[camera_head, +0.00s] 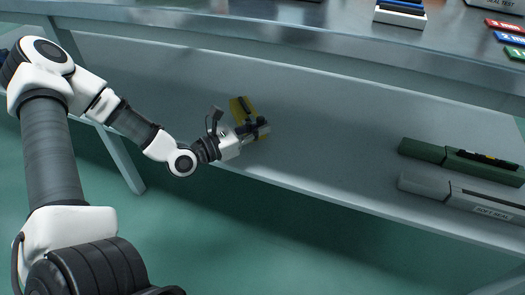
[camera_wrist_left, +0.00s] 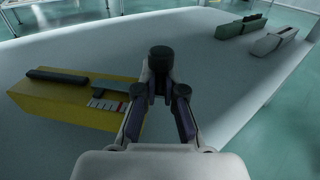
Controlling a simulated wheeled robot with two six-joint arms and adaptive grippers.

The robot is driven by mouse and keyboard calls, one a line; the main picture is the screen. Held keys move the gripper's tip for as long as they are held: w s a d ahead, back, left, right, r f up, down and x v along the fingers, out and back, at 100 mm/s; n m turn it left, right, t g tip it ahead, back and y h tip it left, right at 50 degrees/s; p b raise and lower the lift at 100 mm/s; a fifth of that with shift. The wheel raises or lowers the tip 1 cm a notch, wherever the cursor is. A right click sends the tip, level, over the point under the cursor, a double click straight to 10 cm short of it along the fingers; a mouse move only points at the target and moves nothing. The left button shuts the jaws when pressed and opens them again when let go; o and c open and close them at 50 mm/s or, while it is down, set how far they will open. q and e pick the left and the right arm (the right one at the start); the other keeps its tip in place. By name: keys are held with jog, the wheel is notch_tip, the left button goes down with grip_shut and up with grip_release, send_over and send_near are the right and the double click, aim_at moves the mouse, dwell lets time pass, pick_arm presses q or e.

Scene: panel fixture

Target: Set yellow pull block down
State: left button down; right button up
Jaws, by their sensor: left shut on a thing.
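The yellow pull block (camera_head: 238,110) is on or just above the grey lower shelf. It also shows in the left wrist view (camera_wrist_left: 68,103), left of the fingers, with a dark bar on top and a small striped label near its right end. My left gripper (camera_head: 262,128) is at the block's right end, its fingers shut around a dark round knob (camera_wrist_left: 160,59). The knob looks like part of the block, but the fingers hide where they join. Whether the block's underside touches the shelf cannot be told. My right gripper is not in view.
The shelf (camera_head: 330,150) is clear around the block. A green case (camera_head: 425,151) and a grey case (camera_head: 425,188) lie at its right end. The upper bench edge (camera_head: 250,32) overhangs behind, carrying a white tray (camera_head: 400,18) and coloured cards (camera_head: 508,38).

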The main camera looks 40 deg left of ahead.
pick_arm(q)
jog(key=shift+w+d+f, duration=0.1)
jog(key=shift+w+f, duration=0.1)
jog(key=shift+w, duration=0.1)
notch_tip(320, 180, down, 3)
jog(key=b, duration=0.3)
jog(key=shift+f, duration=0.2)
jog(key=shift+r, duration=0.25)
jog(key=shift+f, duration=0.15)
jog(key=c, duration=1.3)
grip_release()
